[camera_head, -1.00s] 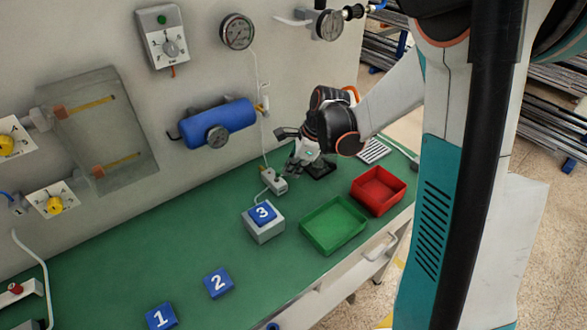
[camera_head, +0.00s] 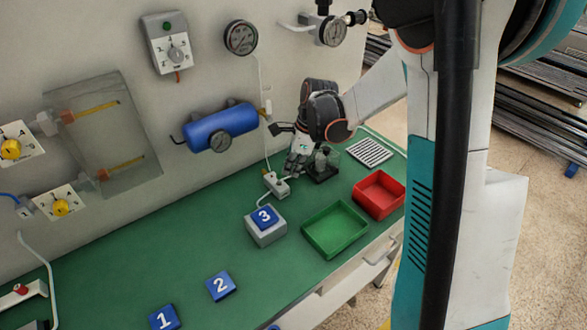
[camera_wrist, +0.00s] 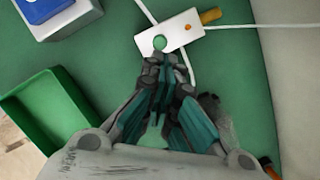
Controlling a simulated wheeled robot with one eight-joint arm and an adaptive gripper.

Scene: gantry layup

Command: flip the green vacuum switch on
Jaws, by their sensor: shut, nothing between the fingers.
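A small white switch box (camera_head: 277,184) with cables lies on the green bench top near the wall. In the wrist view the white box (camera_wrist: 185,36) shows a round green button (camera_wrist: 160,42), a small orange dot and an orange-brown piece at its far end. My gripper (camera_wrist: 166,62) is shut and empty, its fingertips just below the green button in the picture. Whether they touch the box cannot be told. In the head view my gripper (camera_head: 287,173) is beside the box, at its upper right. A grey wall box (camera_head: 167,45) with a green dot and a knob hangs upper left.
A grey block with blue tile 3 (camera_head: 265,218) stands close below the switch box. A green tray (camera_head: 335,228) and a red tray (camera_head: 379,194) are to the right. A blue tank (camera_head: 222,127) is on the wall. The bench (camera_head: 130,270) has free room at left.

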